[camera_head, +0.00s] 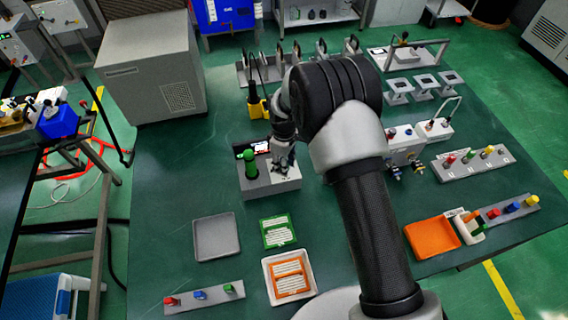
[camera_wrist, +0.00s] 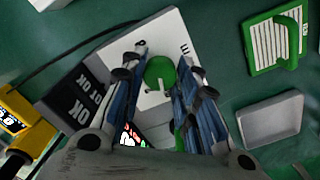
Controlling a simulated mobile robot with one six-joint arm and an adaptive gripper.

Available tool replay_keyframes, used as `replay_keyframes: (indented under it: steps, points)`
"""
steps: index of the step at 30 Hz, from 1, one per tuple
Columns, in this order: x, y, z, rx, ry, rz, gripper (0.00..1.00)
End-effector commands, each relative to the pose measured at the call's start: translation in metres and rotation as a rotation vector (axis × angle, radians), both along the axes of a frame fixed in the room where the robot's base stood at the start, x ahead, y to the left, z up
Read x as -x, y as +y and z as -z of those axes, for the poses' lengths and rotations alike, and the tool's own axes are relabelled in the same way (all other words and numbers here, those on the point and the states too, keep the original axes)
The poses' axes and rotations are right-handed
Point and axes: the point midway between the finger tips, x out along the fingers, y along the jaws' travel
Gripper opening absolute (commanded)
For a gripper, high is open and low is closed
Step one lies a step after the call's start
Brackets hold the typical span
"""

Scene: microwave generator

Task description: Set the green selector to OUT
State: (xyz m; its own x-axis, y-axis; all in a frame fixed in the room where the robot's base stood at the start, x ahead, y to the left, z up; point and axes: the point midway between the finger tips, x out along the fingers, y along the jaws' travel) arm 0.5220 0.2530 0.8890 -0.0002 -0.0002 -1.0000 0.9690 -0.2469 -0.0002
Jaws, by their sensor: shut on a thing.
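The green selector (camera_wrist: 160,72) is a round green knob on the light top of a grey box (camera_head: 272,186). In the wrist view it lies between my gripper's (camera_wrist: 159,80) two blue-padded fingers, which are shut on it. Small dark letters stand on the top beyond it, only partly legible, so I cannot read its setting. In the head view my gripper (camera_head: 283,163) is low over the box's right part and hides the selector.
An orange tray (camera_head: 431,238) is at the right.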

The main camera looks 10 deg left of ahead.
Motion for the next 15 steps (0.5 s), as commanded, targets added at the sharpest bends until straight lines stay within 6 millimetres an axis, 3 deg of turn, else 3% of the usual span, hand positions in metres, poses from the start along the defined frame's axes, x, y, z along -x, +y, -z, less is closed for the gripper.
replay_keyframes:
  steps: [15]
  points:
    - [0.0, -0.0002, -0.0001, 0.0, 0.0, -0.112, 0.05]
